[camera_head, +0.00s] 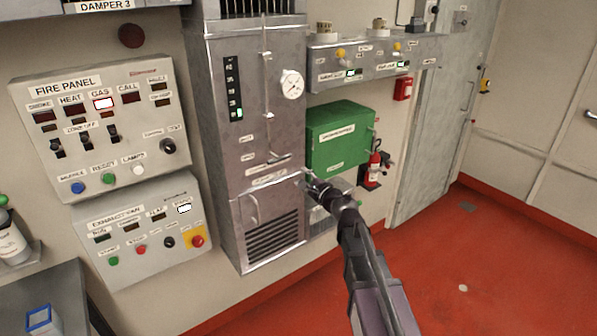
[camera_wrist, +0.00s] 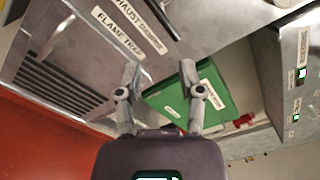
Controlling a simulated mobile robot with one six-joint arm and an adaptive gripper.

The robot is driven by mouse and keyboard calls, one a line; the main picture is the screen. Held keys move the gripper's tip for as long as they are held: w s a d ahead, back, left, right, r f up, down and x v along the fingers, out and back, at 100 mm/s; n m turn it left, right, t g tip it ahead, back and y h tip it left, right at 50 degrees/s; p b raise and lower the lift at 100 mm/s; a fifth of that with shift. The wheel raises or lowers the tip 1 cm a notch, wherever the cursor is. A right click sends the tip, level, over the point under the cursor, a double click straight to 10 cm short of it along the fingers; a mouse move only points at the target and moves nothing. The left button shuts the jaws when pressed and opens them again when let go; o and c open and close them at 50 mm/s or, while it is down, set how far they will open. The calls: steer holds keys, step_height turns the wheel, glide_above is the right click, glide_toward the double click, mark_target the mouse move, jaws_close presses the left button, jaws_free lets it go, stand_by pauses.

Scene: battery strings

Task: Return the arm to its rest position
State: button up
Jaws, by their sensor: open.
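My arm reaches up from the lower right of the head view, and my gripper (camera_head: 307,182) is in front of the lower right part of the grey metal cabinet (camera_head: 225,160). In the wrist view the two fingers of my gripper (camera_wrist: 162,82) stand apart with nothing between them. Behind them are the cabinet's lower face with a "FLAME TRAP" label and vent slots (camera_wrist: 60,80), and a green box (camera_wrist: 215,100). I cannot tell whether a fingertip touches the cabinet.
The fire panel (camera_head: 100,120) and the exhaust fan panel (camera_head: 140,230) are on the wall at left. The green box (camera_head: 335,135) and a red extinguisher (camera_head: 374,165) are right of the cabinet. A grey door (camera_head: 440,130) stands farther right. The red floor (camera_head: 500,270) at right is mostly clear.

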steer(key=s+d+f+n+g+h, duration=0.1)
steer(key=s+f+n+g+h, duration=0.1)
steer(key=s+f+n+g, duration=0.8)
steer(key=s+d+f+n+g+h, duration=0.2)
steer(key=s+d+f+n+h, duration=0.1)
steer(key=s+d, duration=0.4)
steer(key=s+d+f+n+g+h, duration=0.2)
steer(key=s+d+f+n+h, duration=0.2)
steer(key=s+d, duration=0.3)
steer(key=shift+s+d+f+n+g+h, duration=0.15)
steer(key=shift+s+f+n+g+h, duration=0.15)
steer(key=shift+s+f+h, duration=0.75)
steer(key=shift+s+a+r+y, duration=0.15)
steer(key=shift+a+r+y, duration=0.05)
steer(key=shift+y, duration=0.05)
